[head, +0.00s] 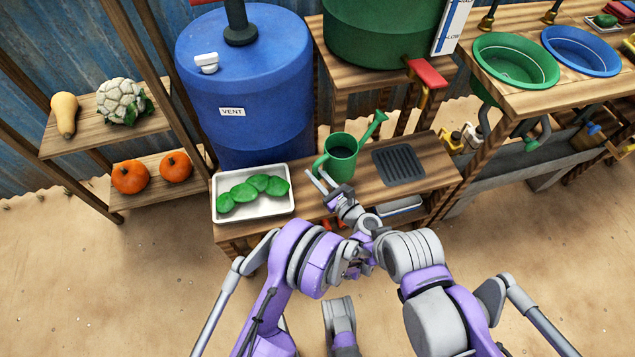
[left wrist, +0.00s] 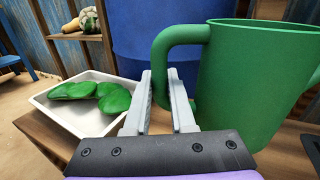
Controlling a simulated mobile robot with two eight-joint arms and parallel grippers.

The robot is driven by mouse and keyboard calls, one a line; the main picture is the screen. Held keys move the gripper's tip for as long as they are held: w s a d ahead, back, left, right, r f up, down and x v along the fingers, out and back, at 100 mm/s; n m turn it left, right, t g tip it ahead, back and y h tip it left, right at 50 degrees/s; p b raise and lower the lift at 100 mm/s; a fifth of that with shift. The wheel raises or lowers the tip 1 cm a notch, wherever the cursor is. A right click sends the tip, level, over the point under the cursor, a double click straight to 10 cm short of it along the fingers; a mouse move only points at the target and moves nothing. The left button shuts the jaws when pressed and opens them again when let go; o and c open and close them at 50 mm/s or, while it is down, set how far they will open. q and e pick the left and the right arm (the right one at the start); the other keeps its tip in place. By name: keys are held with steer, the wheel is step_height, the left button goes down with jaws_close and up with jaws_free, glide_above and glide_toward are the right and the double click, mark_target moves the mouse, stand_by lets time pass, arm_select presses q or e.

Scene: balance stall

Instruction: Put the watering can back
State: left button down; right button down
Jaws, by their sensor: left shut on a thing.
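The green watering can (head: 341,160) is upright at the low wooden bench, between the tray of leaves and the dark grate, its spout pointing up to the right. I cannot tell whether its base touches the bench. It fills the right of the left wrist view (left wrist: 255,85). My left gripper (head: 318,178) is at the can's left side, shut on its handle (left wrist: 165,48); the fingers (left wrist: 163,95) show in the left wrist view. The dark slatted grate (head: 398,165) lies bare on the bench right of the can. My right gripper cannot be made out behind the arm links.
A white tray (head: 253,212) with green leaves stands on the bench left of the can. The blue barrel (head: 245,100) rises behind. Shelves with pumpkins (head: 130,177) stand left.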

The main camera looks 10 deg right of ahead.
arm_select(q)
steer(key=shift+f+b, duration=1)
steer(key=shift+f, duration=1.4)
steer(key=shift+f, duration=0.15)
steer(key=c, duration=0.8)
jaws_free()
steer(key=shift+o, duration=0.2)
